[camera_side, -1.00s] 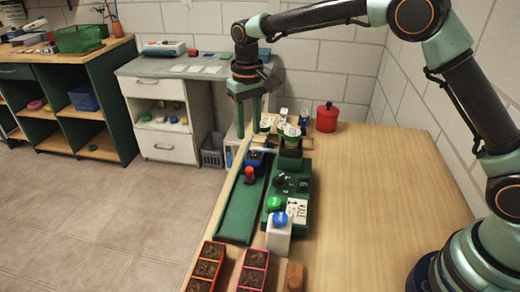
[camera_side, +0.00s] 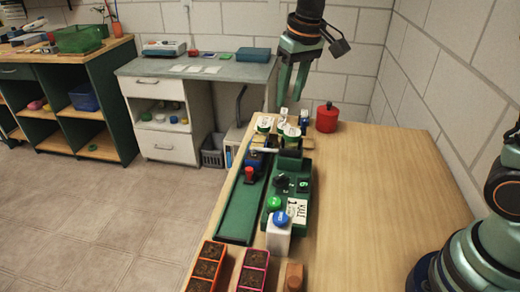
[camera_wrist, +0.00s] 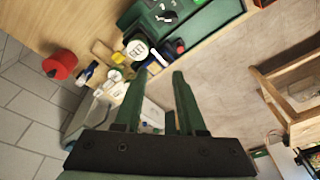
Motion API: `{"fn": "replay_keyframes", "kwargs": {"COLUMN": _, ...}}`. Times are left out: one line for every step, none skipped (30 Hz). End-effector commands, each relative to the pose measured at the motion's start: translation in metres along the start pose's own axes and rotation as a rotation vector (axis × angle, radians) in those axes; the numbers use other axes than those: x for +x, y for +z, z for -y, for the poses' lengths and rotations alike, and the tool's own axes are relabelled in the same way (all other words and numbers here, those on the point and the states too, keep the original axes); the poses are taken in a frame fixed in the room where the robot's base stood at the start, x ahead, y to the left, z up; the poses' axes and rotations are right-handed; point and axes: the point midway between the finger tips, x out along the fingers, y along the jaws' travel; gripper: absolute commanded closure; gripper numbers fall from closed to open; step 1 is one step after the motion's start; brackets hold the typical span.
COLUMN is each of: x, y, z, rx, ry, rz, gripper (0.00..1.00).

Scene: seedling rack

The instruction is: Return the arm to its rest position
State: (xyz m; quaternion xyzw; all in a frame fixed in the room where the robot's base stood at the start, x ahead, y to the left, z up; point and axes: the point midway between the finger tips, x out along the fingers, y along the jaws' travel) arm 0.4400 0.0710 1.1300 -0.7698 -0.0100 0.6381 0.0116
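My gripper (camera_side: 289,103) hangs in the air above the far end of the wooden table, fingers pointing down. In the wrist view its two green fingers (camera_wrist: 160,73) stand apart with nothing between them, only floor and furniture behind. It touches nothing that I can see. In the side view my upper arm runs out of the top of the picture, and my base stands at the lower right.
A green machine (camera_side: 288,182) with a sloping green chute (camera_side: 242,208) stands at the table's left side. A red pot (camera_side: 327,118) stands at the far edge. Soil trays (camera_side: 254,270) and a wooden block (camera_side: 294,277) are in front. The table's right half is clear.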

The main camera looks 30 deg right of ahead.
Motion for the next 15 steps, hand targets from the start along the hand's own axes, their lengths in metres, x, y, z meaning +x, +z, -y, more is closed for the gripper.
{"fn": "replay_keyframes", "kwargs": {"x": -0.011, "y": 0.010, "z": -0.008, "rx": 0.003, "ry": -0.001, "rz": -0.025, "gripper": 0.60}}
{"fn": "replay_keyframes", "kwargs": {"x": -0.015, "y": 0.016, "z": -0.011, "rx": 0.002, "ry": -0.002, "rz": -0.038, "gripper": 0.60}}
{"fn": "replay_keyframes", "kwargs": {"x": -0.021, "y": 0.024, "z": -0.016, "rx": 0.001, "ry": -0.002, "rz": -0.056, "gripper": 0.60}}
{"fn": "replay_keyframes", "kwargs": {"x": -0.025, "y": 0.030, "z": -0.020, "rx": 0.002, "ry": -0.002, "rz": -0.068, "gripper": 0.60}}
{"fn": "replay_keyframes", "kwargs": {"x": -0.028, "y": 0.036, "z": -0.024, "rx": 0.002, "ry": -0.002, "rz": -0.081, "gripper": 0.60}}
{"fn": "replay_keyframes", "kwargs": {"x": -0.032, "y": 0.044, "z": -0.028, "rx": 0.000, "ry": -0.001, "rz": -0.099, "gripper": 0.60}}
{"fn": "replay_keyframes", "kwargs": {"x": -0.035, "y": 0.051, "z": -0.031, "rx": 0.000, "ry": -0.001, "rz": -0.111, "gripper": 0.60}}
{"fn": "replay_keyframes", "kwargs": {"x": -0.037, "y": 0.058, "z": -0.035, "rx": 0.000, "ry": 0.000, "rz": -0.124, "gripper": 0.60}}
{"fn": "replay_keyframes", "kwargs": {"x": -0.040, "y": 0.067, "z": -0.039, "rx": 0.000, "ry": 0.001, "rz": -0.142, "gripper": 0.60}}
{"fn": "replay_keyframes", "kwargs": {"x": -0.041, "y": 0.073, "z": -0.042, "rx": -0.001, "ry": 0.003, "rz": -0.155, "gripper": 0.60}}
{"fn": "replay_keyframes", "kwargs": {"x": -0.043, "y": 0.080, "z": -0.045, "rx": -0.002, "ry": 0.004, "rz": -0.168, "gripper": 0.60}}
{"fn": "replay_keyframes", "kwargs": {"x": -0.043, "y": 0.089, "z": -0.049, "rx": -0.002, "ry": 0.006, "rz": -0.185, "gripper": 0.60}}
{"fn": "replay_keyframes", "kwargs": {"x": -0.044, "y": 0.096, "z": -0.051, "rx": -0.002, "ry": 0.008, "rz": -0.198, "gripper": 0.60}}
{"fn": "replay_keyframes", "kwargs": {"x": -0.044, "y": 0.102, "z": -0.054, "rx": -0.003, "ry": 0.009, "rz": -0.211, "gripper": 0.60}}
{"fn": "replay_keyframes", "kwargs": {"x": -0.043, "y": 0.111, "z": -0.057, "rx": -0.004, "ry": 0.012, "rz": -0.226, "gripper": 0.60}}
